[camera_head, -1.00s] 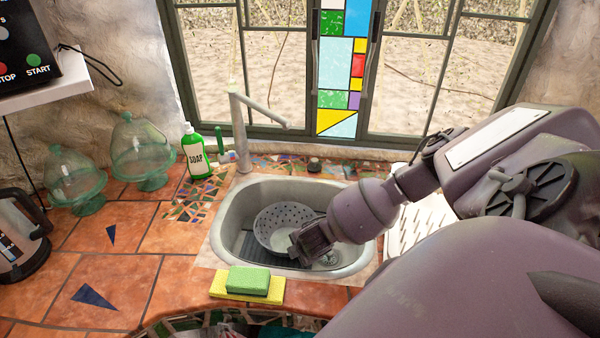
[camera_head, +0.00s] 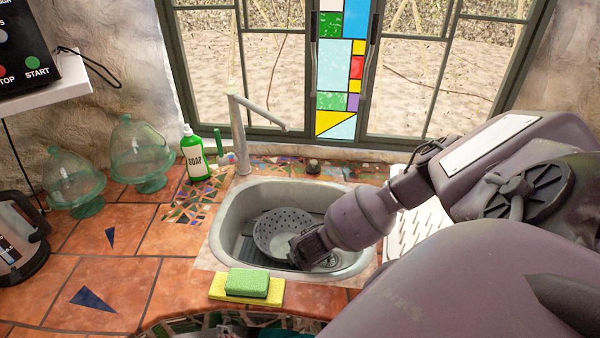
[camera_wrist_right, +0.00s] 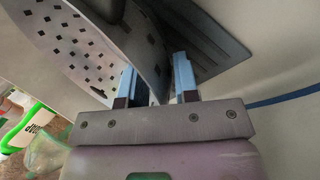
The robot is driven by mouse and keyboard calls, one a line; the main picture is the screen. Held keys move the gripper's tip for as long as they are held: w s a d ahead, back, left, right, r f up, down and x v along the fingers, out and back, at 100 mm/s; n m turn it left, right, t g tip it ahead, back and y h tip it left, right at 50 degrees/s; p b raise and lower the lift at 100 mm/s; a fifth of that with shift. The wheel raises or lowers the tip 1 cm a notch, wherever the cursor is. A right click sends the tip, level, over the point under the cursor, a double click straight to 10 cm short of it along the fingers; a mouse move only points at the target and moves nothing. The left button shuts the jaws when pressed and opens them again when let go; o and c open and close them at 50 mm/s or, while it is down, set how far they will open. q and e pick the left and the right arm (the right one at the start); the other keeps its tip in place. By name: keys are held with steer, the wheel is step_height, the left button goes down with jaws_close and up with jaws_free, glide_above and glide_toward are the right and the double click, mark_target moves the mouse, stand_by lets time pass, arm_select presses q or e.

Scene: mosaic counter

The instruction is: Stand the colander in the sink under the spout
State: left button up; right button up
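My right gripper (camera_head: 303,246) reaches down into the sink at the colander's near right rim. In the right wrist view, the colander wall (camera_wrist_right: 82,42) passes between the two fingers of my right gripper (camera_wrist_right: 155,80). The fingers stand apart, with a gap beside the wall. The spout (camera_head: 270,115) extends from the tap behind the sink, above and beyond the colander. My left gripper is not in view.
A green sponge (camera_head: 247,282) lies on a yellow cloth (camera_head: 218,291) at the sink's front edge. A soap bottle (camera_head: 194,157) stands behind left. A white drying rack (camera_head: 410,232) is on the right.

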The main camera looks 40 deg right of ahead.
steer(key=v, duration=1.2)
steer(key=shift+r, duration=0.15)
steer(key=shift+w, duration=0.1)
stand_by(0.3)
